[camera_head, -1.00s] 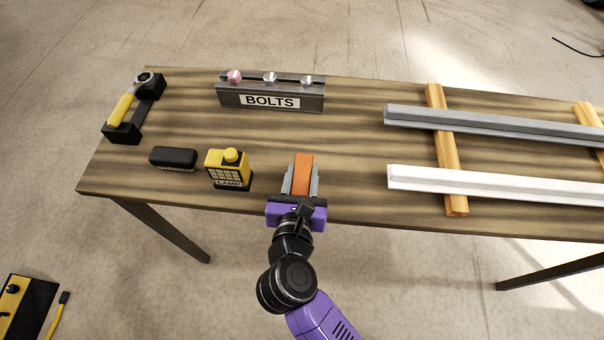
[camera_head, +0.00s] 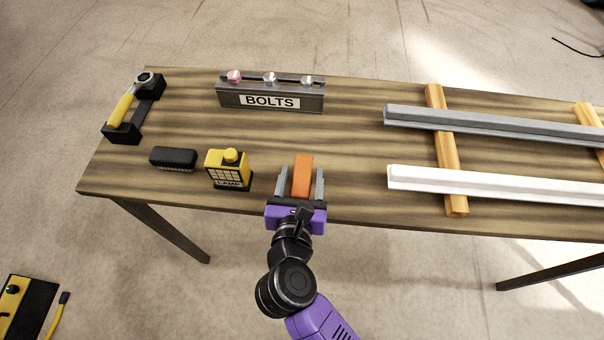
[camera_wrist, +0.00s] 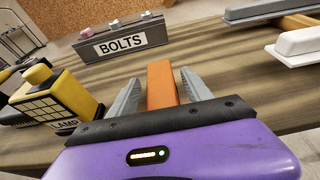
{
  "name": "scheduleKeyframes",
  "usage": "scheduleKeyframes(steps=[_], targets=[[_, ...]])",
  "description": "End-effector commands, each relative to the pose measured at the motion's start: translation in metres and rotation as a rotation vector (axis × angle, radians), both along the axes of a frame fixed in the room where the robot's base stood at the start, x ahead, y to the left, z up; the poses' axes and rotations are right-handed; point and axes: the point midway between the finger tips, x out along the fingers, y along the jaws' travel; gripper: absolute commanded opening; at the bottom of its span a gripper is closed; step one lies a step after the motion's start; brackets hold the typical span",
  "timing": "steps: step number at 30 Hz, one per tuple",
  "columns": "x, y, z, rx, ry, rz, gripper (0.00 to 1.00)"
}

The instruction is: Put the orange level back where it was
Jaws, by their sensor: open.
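The orange level (camera_head: 302,176) is a small orange block on the wooden table near its front edge, right of the yellow lamp. It also shows in the wrist view (camera_wrist: 161,86), pointing away from me. My gripper (camera_head: 303,180) is open, with a grey finger on each side of the level. Gaps show between the fingers and the level in the head view. In the wrist view my gripper (camera_wrist: 160,88) has its fingers around the level, whose near end is hidden behind the gripper's body.
A yellow lamp (camera_head: 229,168) and a black case (camera_head: 173,158) stand left of my gripper. The BOLTS rack (camera_head: 270,96) is behind. A yellow-handled tool (camera_head: 124,106) rests on a black holder at far left. Grey (camera_head: 480,122) and white (camera_head: 480,182) rails lie on wooden bars to the right.

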Motion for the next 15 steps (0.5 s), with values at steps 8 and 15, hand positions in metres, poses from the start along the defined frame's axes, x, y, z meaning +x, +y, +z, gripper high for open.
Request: scheduleKeyframes(steps=[8,15], targets=[[-0.052,0.002,0.014,0.001,0.0,0.003,0.58],[-0.092,0.003,0.027,0.0,0.0,0.001,0.58]])
